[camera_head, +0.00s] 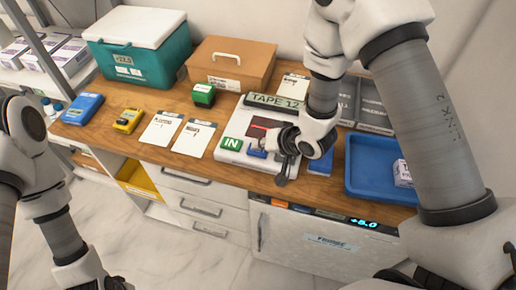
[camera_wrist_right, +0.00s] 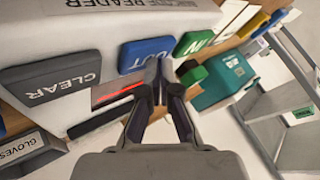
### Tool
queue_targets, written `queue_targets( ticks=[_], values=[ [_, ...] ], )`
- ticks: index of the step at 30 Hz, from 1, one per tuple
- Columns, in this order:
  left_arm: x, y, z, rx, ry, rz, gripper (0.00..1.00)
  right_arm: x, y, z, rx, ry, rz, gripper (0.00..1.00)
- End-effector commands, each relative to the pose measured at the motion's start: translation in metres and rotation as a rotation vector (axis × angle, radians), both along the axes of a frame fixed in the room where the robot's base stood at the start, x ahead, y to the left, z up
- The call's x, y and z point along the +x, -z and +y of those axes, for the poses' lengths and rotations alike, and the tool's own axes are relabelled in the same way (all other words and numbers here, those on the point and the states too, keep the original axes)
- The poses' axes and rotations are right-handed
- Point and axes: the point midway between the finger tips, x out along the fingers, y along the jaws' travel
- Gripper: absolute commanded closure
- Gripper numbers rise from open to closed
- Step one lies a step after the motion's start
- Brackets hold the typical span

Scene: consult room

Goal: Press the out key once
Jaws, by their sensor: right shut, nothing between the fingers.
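The white reader unit (camera_head: 228,157) lies on the wooden counter and carries a green IN key (camera_head: 231,144). In the right wrist view the OUT key (camera_wrist_right: 147,53) sits between the green IN key (camera_wrist_right: 193,44) and the grey CLEAR key (camera_wrist_right: 52,80). My right gripper (camera_wrist_right: 160,72) is shut and empty, its tips overlapping the lower edge of the OUT key; I cannot tell whether they touch it. My left arm shows at the left edge, its gripper out of view.
A blue tray (camera_head: 362,187) with a white box is to the right. Cards (camera_head: 160,130), a yellow device (camera_head: 127,120), a teal cooler (camera_head: 140,62) and a brown case (camera_head: 230,62) occupy the left and back.

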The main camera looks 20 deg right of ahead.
Motion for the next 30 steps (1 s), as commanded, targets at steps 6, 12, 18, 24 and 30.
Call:
queue_targets(
  ticks=[6, 12, 18, 24, 30],
  values=[
    [0.000, 0.002, 0.000, 0.000, 0.000, 0.000, 1.00, 0.000, 0.003, 0.000, 0.000, 0.000, 0.000, 1.00],
    [0.000, 0.003, 0.000, 0.000, 0.000, 0.000, 1.00, 0.000, 0.006, 0.000, 0.000, 0.000, 0.000, 1.00],
    [0.000, 0.003, 0.000, 0.000, 0.000, 0.000, 1.00, 0.000, 0.006, 0.000, 0.000, 0.000, 0.000, 1.00],
    [0.000, 0.003, 0.000, 0.000, 0.000, 0.000, 1.00, 0.000, 0.006, 0.000, 0.000, -0.001, 0.001, 1.00],
    [0.000, -0.009, 0.000, 0.000, 0.000, 0.000, 1.00, 0.000, -0.006, 0.000, 0.000, 0.000, 0.000, 1.00]
  ],
)
